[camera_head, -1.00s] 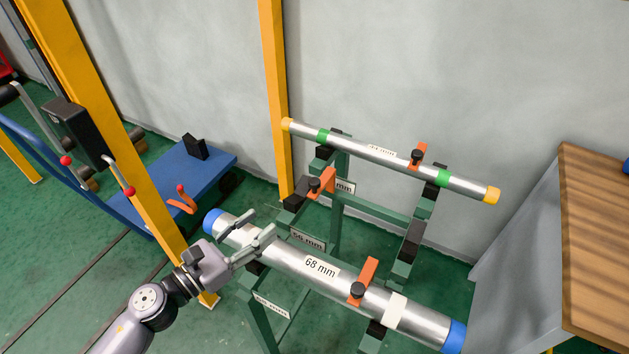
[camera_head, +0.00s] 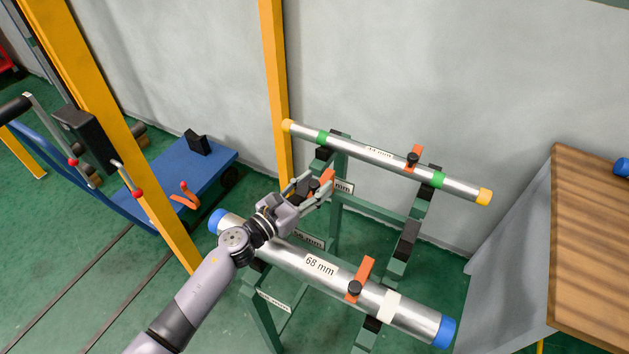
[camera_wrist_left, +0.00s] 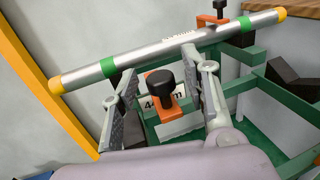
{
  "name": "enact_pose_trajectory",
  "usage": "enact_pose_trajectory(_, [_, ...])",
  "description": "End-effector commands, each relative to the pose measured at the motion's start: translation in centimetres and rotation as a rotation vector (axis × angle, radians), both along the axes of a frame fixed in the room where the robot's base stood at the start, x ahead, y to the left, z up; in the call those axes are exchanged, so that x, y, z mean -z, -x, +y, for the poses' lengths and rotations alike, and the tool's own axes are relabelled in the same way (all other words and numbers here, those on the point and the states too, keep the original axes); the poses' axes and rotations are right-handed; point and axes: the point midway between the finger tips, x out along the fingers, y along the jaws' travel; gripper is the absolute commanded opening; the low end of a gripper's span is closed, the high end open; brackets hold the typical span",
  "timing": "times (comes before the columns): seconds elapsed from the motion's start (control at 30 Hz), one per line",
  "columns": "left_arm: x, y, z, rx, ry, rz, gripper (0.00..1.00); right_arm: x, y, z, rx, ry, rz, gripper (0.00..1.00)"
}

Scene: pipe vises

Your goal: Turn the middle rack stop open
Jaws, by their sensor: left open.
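The middle rack stop is an orange bar with a black knob. It shows in the left wrist view (camera_wrist_left: 162,88) between my left gripper's fingers, apart from both as far as I can see. In the head view the orange stop (camera_head: 327,177) is partly hidden by my left gripper (camera_head: 310,188), which is open around it. The left gripper (camera_wrist_left: 160,90) also shows open in the wrist view. The middle level of the green rack holds no pipe. My right gripper is not in view.
A thin pipe (camera_head: 385,160) with yellow ends lies on the upper level, with its own orange stop (camera_head: 414,157). A thick 68 mm pipe (camera_head: 340,280) lies below, under my left arm, with another stop (camera_head: 360,278). A yellow post (camera_head: 275,100) stands at left.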

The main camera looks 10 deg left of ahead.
Motion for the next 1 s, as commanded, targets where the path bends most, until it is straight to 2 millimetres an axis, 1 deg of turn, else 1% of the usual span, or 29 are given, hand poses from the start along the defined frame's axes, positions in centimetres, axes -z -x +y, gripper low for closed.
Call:
enact_pose_trajectory(0.13, [0.0,-0.49,-0.39,0.0,0.0,0.0,0.42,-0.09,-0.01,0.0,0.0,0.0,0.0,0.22])
enact_pose_trajectory(0.37, [0.03,-0.5,-0.41,0.001,-0.001,0.001,0.42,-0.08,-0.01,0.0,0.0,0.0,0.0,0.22])
enact_pose_trajectory(1.0, [0.03,-0.48,-0.38,0.0,0.0,0.001,0.01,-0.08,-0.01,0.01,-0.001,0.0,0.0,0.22])
